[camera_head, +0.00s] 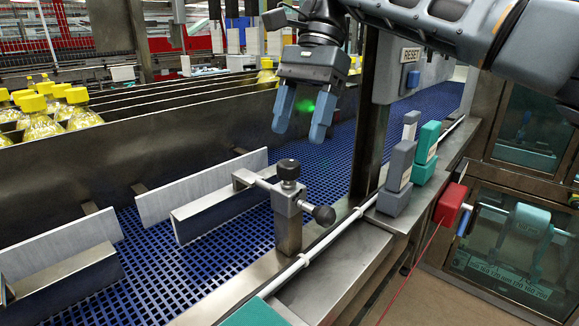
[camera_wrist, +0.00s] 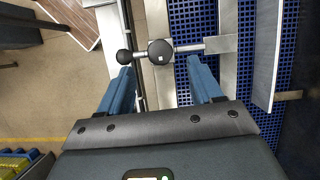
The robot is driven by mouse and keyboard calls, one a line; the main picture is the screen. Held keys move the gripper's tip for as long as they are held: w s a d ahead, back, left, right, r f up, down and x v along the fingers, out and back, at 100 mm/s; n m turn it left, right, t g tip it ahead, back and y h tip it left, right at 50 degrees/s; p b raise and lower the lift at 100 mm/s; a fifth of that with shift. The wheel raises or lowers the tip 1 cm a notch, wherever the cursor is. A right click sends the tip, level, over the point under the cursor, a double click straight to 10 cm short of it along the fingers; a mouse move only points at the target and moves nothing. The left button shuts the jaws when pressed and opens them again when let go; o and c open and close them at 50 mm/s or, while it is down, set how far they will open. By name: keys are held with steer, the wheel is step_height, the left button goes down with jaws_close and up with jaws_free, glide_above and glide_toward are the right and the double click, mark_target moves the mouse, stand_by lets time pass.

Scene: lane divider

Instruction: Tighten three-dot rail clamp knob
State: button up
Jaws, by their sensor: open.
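A grey rail clamp (camera_head: 288,218) stands at the edge of the blue mesh conveyor (camera_head: 335,155). It has a dark knob (camera_head: 288,170) on top and a round black knob (camera_head: 324,215) on its side; a rod runs from it to the metal guide rail (camera_head: 215,212). My gripper (camera_head: 300,133) is open and empty, above and beyond the clamp. In the wrist view, the top knob (camera_wrist: 160,52) appears between and just ahead of my blue fingertips (camera_wrist: 160,67), with the side knob (camera_wrist: 124,57) at left. A small pale mark shows on the top knob; I cannot make out dots.
Grey block (camera_head: 397,178) and teal block (camera_head: 426,153) stand upright on the ledge right of the clamp. A red box (camera_head: 450,204) with a cord hangs at the edge. A dark post (camera_head: 370,125) rises behind. Yellow-capped bottles (camera_head: 77,104) fill lanes at left.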

mark_target(289, 162)
steer(key=shift+p+x, duration=0.35)
steer(key=shift+x, duration=3.15)
steer(key=shift+s, duration=0.1)
steer(key=c, duration=1.1)
